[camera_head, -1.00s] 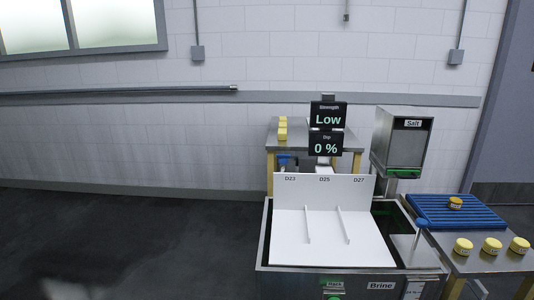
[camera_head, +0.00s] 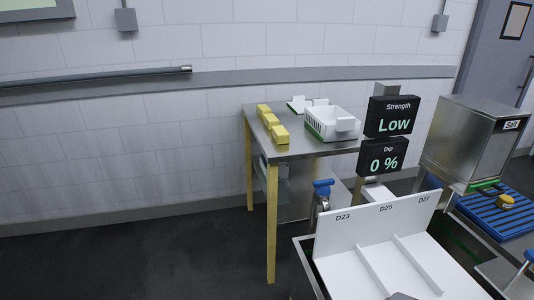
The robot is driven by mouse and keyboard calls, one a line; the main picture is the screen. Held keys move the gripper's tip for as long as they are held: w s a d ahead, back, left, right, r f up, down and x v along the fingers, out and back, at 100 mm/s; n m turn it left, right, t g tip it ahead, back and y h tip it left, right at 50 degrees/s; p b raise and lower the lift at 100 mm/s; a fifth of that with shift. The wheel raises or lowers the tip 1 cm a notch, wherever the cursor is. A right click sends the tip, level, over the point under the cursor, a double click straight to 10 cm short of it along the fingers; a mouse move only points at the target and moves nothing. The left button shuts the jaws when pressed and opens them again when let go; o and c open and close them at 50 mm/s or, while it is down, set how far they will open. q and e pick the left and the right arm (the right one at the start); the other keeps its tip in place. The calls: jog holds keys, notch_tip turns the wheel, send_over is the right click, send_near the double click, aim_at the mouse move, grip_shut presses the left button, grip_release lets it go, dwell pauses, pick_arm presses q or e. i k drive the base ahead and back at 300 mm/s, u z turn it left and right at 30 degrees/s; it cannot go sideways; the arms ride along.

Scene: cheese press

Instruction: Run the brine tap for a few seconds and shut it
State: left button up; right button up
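A blue-handled metal tap (camera_head: 322,187) stands upright at the back left of the metal tank (camera_head: 303,262). A second blue handle (camera_head: 528,255) shows at the right edge of the view, partly cut off. No label marks either as the brine tap, and I cannot tell whether they are open. No flowing liquid is visible.
A white divided panel (camera_head: 372,245) marked D23, D25 and D27 sits over the tank. A steel table (camera_head: 295,142) behind holds yellow blocks (camera_head: 272,123) and a white basket (camera_head: 332,122). A salt box (camera_head: 476,140) and blue rack (camera_head: 495,215) stand right. Floor at left is clear.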

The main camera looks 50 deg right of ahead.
aim_at(323, 189)
jog(key=i, duration=1.95)
jog(key=z, duration=4.75)
